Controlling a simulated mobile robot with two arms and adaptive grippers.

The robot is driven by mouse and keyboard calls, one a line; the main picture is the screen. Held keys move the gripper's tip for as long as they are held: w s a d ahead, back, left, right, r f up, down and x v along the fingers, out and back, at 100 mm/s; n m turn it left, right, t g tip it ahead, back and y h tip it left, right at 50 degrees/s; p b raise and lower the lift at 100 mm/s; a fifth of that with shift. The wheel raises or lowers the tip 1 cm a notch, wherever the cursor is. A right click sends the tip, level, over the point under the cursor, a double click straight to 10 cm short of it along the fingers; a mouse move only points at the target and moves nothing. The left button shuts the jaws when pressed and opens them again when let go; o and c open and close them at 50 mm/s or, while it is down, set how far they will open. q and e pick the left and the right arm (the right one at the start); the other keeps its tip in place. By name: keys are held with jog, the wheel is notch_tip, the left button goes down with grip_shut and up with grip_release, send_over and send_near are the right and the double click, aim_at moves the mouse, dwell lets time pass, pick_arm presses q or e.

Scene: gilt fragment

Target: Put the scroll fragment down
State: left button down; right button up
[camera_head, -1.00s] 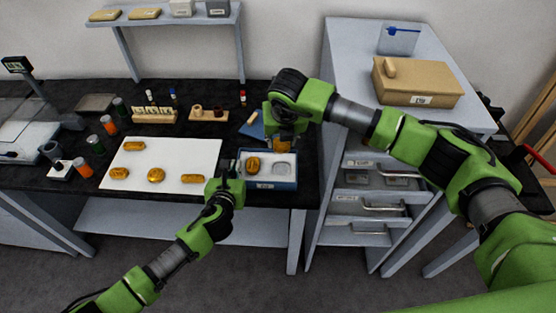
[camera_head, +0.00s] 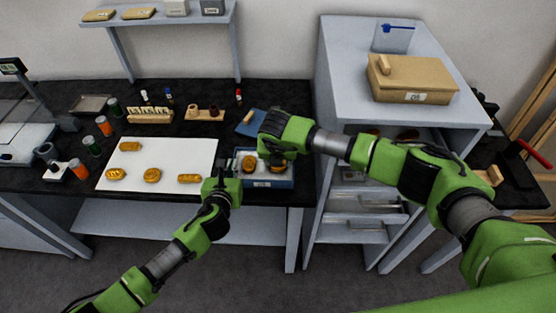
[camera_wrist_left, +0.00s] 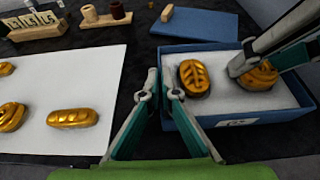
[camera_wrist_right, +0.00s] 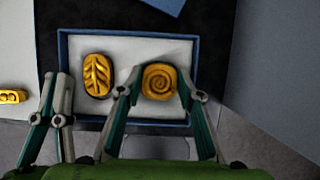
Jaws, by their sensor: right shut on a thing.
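The scroll fragment, a gold piece with a spiral, is in the right half of the blue-edged tray (camera_head: 268,184). The fragment shows in the right wrist view (camera_wrist_right: 159,82) between the fingertips of my right gripper (camera_wrist_right: 158,88), which is shut on it. It looks low, within the tray's rim; whether it touches the padding I cannot tell. In the head view my right arm partly covers it. A leaf-patterned gold fragment (camera_wrist_right: 97,75) lies in the tray's left half. My left gripper (camera_wrist_left: 160,80) is empty beside the tray's left edge, its fingers slightly apart.
A white mat (camera_head: 160,160) with several gold pieces lies left of the tray. A blue board (camera_head: 254,122) lies behind the tray. A grey drawer cabinet (camera_head: 345,70) with a tan box (camera_head: 411,80) on top stands close on the right.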

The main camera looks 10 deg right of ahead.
jog(key=shift+f, duration=0.2)
pick_arm(q)
jog(key=shift+s+d+r, duration=0.15)
jog(key=shift+s+r, duration=0.1)
jog(key=shift+r, duration=0.05)
pick_arm(e)
jog(key=shift+s+d+f, duration=0.15)
jog(key=shift+s+f, duration=0.25)
jog(key=shift+f, duration=0.2)
jog(key=o, duration=0.9)
pick_arm(q)
jog(key=shift+w+f, duration=0.2)
jog(key=shift+w, duration=0.1)
pick_arm(e)
jog(key=shift+w+f, duration=0.2)
jog(key=shift+f, duration=0.05)
pick_arm(q)
jog(key=shift+r, duration=0.1)
pick_arm(e)
jog(key=shift+s+r, duration=0.1)
jog(key=shift+r, duration=0.5)
pick_arm(q)
jog(key=shift+f, duration=0.2)
pick_arm(e)
jog(key=v, duration=0.8)
jog(key=w+v, duration=0.1)
jog(key=v, duration=0.3)
jog(key=shift+s+r, duration=0.15)
jog(key=shift+r, duration=0.25)
